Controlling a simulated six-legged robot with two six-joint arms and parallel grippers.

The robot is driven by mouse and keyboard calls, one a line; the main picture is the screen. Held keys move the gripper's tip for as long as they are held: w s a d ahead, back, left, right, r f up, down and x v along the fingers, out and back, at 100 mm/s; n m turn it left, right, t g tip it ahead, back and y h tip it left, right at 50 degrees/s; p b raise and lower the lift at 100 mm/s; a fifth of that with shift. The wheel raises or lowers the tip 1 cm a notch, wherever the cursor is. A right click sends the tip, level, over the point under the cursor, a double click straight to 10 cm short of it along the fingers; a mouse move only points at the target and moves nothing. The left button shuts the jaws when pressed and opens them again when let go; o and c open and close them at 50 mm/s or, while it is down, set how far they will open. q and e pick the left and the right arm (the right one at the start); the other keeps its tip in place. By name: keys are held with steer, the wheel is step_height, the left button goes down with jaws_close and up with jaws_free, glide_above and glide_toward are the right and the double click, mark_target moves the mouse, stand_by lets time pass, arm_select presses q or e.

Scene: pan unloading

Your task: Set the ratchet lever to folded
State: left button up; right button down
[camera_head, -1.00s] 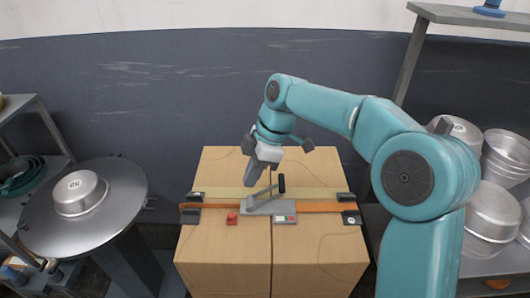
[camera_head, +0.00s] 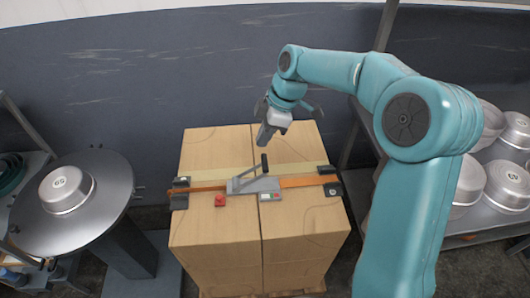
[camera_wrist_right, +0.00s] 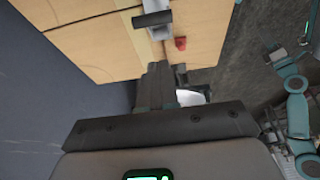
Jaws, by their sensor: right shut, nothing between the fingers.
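The ratchet (camera_head: 262,185) sits on the orange strap across the top of the cardboard boxes. Its lever (camera_head: 245,174) stands tilted up from the grey body, with the black grip (camera_head: 264,164) at its raised end. My right gripper (camera_head: 264,141) is shut and empty, pointing down just behind and above the grip, apparently apart from it. In the right wrist view the shut fingers (camera_wrist_right: 157,84) show in front of the boxes, and part of the grey ratchet (camera_wrist_right: 155,19) shows at the top. My left gripper is not in view.
Cardboard boxes (camera_head: 215,232) are held by the orange strap (camera_head: 208,187) with dark corner pieces. A red block (camera_head: 220,200) lies near the ratchet. A round metal table (camera_head: 105,205) with a pan (camera_head: 66,189) is left; shelves with several pans (camera_head: 508,184) are right.

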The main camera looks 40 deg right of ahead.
mark_target(266, 162)
steer(key=f, duration=0.5)
steer(key=shift+w+f, duration=0.2)
steer(key=shift+f, duration=0.15)
steer(key=shift+s+d+f, duration=0.2)
steer(key=shift+s+f, duration=0.05)
steer(key=shift+f, duration=0.15)
steer(key=shift+w+f, duration=0.1)
steer(key=shift+w, duration=0.05)
